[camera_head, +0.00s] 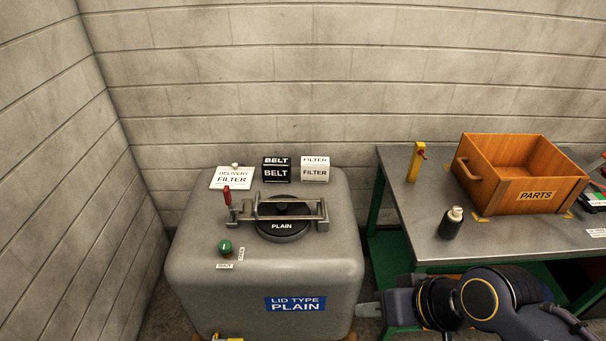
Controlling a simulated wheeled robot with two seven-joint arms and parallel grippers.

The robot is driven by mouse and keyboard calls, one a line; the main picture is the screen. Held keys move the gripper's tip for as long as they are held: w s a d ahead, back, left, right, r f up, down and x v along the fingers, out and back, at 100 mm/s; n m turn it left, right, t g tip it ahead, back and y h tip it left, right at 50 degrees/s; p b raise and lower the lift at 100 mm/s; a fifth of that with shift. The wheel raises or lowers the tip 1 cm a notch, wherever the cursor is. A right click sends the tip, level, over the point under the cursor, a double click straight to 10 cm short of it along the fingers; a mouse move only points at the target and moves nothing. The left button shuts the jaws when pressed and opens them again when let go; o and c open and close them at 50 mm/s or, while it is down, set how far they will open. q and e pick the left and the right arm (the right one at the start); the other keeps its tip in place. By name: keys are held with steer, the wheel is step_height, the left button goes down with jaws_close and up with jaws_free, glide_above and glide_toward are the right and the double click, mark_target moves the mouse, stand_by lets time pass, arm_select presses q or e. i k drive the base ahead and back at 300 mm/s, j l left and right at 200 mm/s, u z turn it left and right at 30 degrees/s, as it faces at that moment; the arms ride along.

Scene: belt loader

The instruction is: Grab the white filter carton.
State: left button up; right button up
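The white filter carton (315,170) stands upright at the back of the grey machine's top, with "FILTER" printed on its front and top. A black belt carton (277,171) stands just left of it, with a small gap between them. My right gripper (364,309) is low at the front, to the right of the machine, well apart from the carton. Its fingers point left and are partly dark, and I cannot make out a gap between them. My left gripper is not in the view.
The bench (400,195) at right holds a wooden parts crate (483,187), a dark bottle (451,223) and a yellow post (415,163).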

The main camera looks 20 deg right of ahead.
mark_target(313, 169)
steer(key=i+l+u, duration=0.55)
steer(key=l+u, duration=0.3)
steer(key=j, duration=0.1)
